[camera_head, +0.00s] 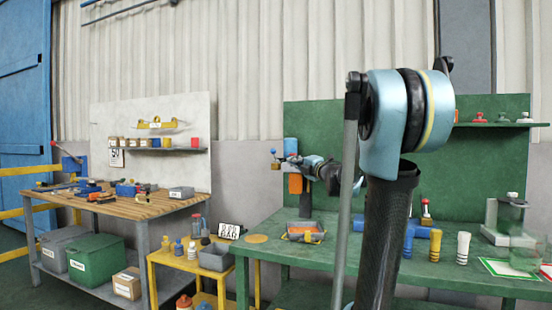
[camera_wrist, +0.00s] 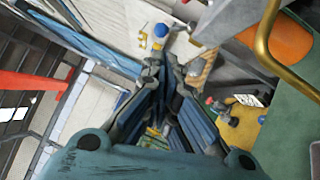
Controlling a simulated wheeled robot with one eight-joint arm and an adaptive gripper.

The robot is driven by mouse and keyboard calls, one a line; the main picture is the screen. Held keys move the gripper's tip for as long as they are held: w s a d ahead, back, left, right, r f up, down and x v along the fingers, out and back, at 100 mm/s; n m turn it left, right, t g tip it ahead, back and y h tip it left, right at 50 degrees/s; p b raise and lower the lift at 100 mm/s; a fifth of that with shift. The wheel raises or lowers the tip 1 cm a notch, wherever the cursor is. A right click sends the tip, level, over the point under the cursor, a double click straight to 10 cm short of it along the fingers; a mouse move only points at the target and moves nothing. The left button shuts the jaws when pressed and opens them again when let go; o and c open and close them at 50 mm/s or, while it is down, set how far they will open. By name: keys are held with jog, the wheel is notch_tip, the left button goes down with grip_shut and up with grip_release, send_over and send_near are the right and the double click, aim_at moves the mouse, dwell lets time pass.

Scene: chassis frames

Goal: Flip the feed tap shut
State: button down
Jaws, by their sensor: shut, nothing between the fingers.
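In the head view my gripper (camera_head: 292,159) is small, beside the fitting and in front of the board. The lever's exact angle is unclear.
A curved brass pipe (camera_wrist: 264,45) passes close to my wrist on the right. A wooden workbench (camera_head: 145,203) stands left.

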aim_at(272, 152)
jog(key=shift+w+a, duration=0.1)
jog(key=x, duration=1.3)
jog(key=shift+w+a, duration=0.25)
jog(key=shift+d+r, duration=0.15)
jog(key=shift+d, duration=0.05)
jog(key=shift+w+a+r+m, duration=0.1)
jog(key=shift+a+m, duration=0.05)
jog(key=shift+m, duration=0.15)
